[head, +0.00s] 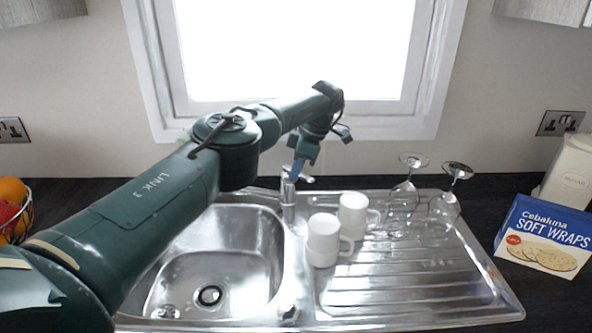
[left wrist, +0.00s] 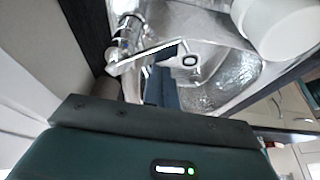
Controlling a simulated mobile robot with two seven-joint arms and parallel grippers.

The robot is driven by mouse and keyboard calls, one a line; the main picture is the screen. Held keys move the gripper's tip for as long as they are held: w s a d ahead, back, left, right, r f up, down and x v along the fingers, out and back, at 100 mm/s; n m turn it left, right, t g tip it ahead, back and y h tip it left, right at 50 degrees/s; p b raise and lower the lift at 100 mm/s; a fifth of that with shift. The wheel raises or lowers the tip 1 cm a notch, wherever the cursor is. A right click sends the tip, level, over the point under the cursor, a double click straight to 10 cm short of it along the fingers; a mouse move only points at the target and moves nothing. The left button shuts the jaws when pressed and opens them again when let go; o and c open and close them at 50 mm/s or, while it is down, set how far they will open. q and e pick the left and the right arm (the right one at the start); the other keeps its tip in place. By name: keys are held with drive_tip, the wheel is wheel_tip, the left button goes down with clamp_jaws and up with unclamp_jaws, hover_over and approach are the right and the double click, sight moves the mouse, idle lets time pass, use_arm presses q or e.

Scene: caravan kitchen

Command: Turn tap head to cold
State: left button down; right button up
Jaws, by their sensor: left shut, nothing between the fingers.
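The chrome tap (head: 288,206) stands at the back rim of the sink (head: 168,284). My left gripper (head: 296,171) reaches in from the left and points down at the top of the tap, with its fingers shut and empty. In the left wrist view the fingers (left wrist: 160,85) are beside the tap's lever (left wrist: 143,58), and the chrome tap body (left wrist: 128,32) shows behind it. I cannot tell whether the fingers touch the lever. The fingers partly hide the tap top in the head view. My right gripper is not in view.
A fruit basket (head: 14,213) is at the left. The window (head: 295,45) is behind.

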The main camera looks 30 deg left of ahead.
use_arm(q)
drive_tip(key=shift+w+d, duration=0.15)
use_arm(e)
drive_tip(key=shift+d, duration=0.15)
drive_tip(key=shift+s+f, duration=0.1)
use_arm(q)
drive_tip(key=shift+r, duration=0.1)
idle(0.3)
